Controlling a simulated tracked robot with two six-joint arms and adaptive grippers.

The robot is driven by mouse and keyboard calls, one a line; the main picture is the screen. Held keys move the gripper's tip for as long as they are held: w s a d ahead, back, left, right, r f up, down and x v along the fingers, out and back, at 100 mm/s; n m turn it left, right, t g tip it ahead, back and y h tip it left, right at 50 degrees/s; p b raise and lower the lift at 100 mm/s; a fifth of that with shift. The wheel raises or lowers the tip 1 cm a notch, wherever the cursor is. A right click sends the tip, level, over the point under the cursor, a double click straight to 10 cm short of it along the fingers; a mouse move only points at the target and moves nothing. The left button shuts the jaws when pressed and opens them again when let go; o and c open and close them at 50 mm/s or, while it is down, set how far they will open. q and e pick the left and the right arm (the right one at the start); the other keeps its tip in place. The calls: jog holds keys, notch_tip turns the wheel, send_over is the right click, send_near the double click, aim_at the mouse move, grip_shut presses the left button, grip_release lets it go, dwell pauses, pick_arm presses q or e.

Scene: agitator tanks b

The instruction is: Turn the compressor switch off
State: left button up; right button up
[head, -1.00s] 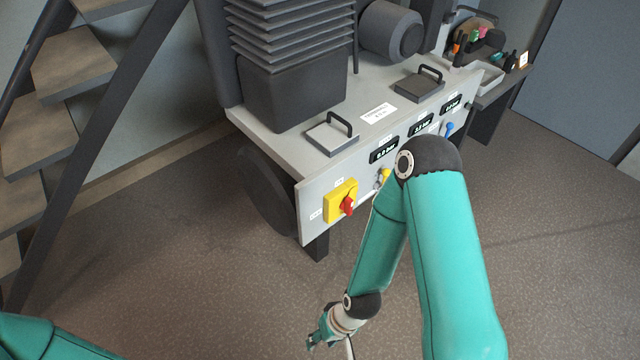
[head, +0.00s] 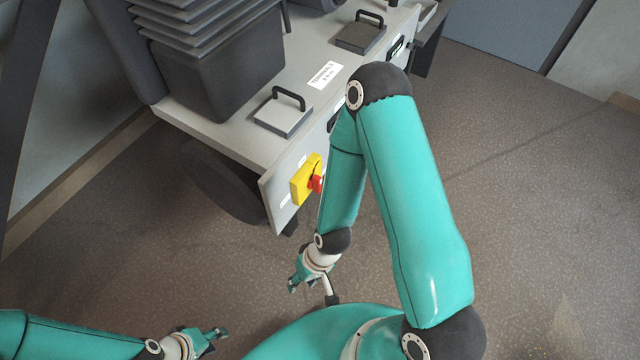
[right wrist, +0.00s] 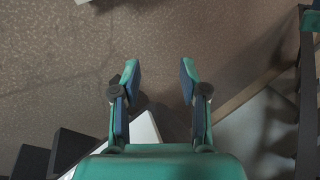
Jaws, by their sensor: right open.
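The compressor switch is a red rotary knob (head: 316,182) on a yellow plate (head: 301,186), on the front panel of the grey machine (head: 281,200) in the head view. My right gripper (head: 294,286) hangs below and slightly left of the switch, apart from it. In the right wrist view its two fingers (right wrist: 158,75) are spread with nothing between them, over bare floor. My left gripper (head: 217,339) is low at the left of the head view, well away from the switch; its fingertips look small and I cannot tell their opening.
My right arm covers part of the machine's front panel. A dark ribbed block (head: 220,75), two handled lids (head: 284,113) and a white label (head: 325,76) are on the machine top. Open brown floor (head: 130,260) lies in front and to the left.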

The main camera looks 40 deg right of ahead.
jog(key=s+d+f+m+g+y+b, duration=0.1)
jog(key=s+d+f+m+g+b, duration=0.2)
jog(key=s+d+f+m+b, duration=0.3)
jog(key=m+t+y+b, duration=0.2)
jog(key=m+t+b, duration=1.6)
jog(key=m, duration=0.5)
send_near(321, 185)
jog(key=shift+t, duration=0.5)
jog(key=x, duration=0.9)
jog(key=shift+w+a+f+b, duration=0.2)
jog(key=shift+a+f+b, duration=0.1)
jog(key=shift+f+b, duration=0.1)
